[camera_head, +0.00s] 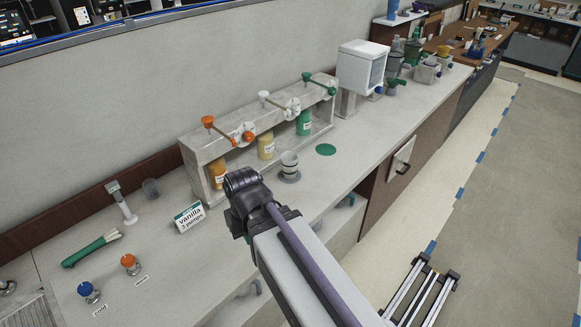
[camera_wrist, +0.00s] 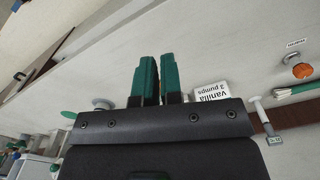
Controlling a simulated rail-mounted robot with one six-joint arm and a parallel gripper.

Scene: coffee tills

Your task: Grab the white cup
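The white cup (camera_head: 289,160) stands upright on a small grey disc (camera_head: 289,178) on the counter, in front of the dispenser rack. In the wrist view, a pale round shape (camera_wrist: 104,103) left of the fingers appears to be the cup or its disc; it is partly hidden by my gripper body. The gripper is apart from the cup.
Behind the cup is a rack (camera_head: 262,128) with orange, yellow and green bottles and levers. A green disc (camera_head: 326,149) lies right. Counter between the cup and the front edge is clear.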

